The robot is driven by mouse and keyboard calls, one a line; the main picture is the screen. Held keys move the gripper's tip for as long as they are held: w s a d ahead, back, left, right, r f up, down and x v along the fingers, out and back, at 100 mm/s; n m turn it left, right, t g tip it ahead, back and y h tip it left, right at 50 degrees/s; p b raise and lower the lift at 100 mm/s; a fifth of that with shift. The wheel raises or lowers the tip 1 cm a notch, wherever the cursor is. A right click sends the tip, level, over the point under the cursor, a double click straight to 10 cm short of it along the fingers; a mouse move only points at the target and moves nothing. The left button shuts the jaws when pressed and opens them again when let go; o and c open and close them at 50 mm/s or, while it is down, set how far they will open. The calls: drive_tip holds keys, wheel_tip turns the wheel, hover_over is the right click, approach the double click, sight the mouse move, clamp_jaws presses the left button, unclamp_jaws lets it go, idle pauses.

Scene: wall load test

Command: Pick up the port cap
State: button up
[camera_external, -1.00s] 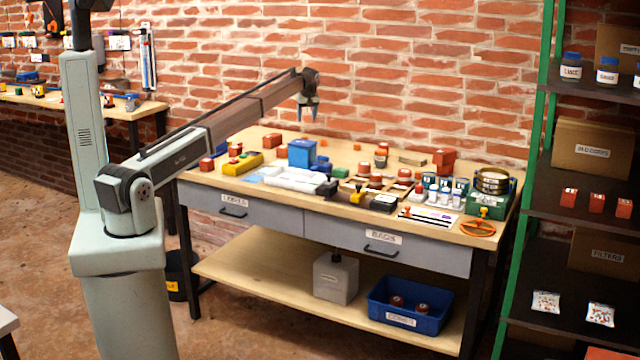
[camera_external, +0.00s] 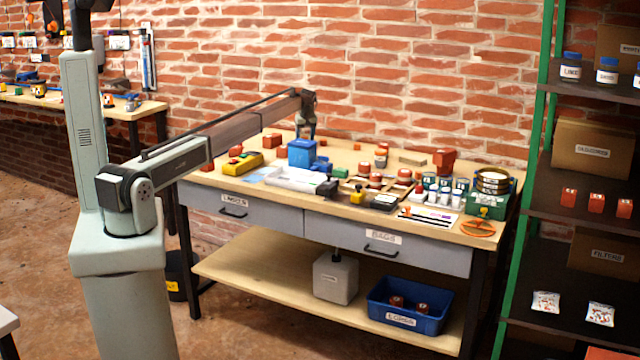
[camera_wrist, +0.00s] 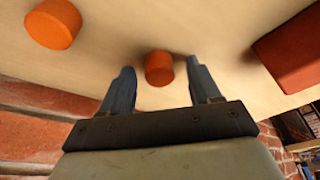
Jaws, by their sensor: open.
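A small orange round cap (camera_wrist: 159,69), which looks like the port cap, stands on the wooden bench top in the wrist view. My gripper (camera_wrist: 158,80) is open, with one blue-grey finger on each side of this cap in the picture and a visible gap on both sides. I cannot tell whether the fingertips are level with it. A second, similar orange cap (camera_wrist: 53,24) stands to the left. In the external view my gripper (camera_external: 306,134) is low over the back of the bench, behind the blue box, and the cap near it is hidden or too small to tell.
A red block (camera_wrist: 292,50) is to the right of the cap in the wrist view. The brick wall (camera_external: 400,80) is close behind the bench. The blue box (camera_external: 302,153) and yellow case (camera_external: 243,163) stand in front of my gripper. The bench's right half is crowded.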

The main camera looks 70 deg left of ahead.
drive_tip(key=c, duration=1.1)
drive_tip(key=shift+r, duration=0.1)
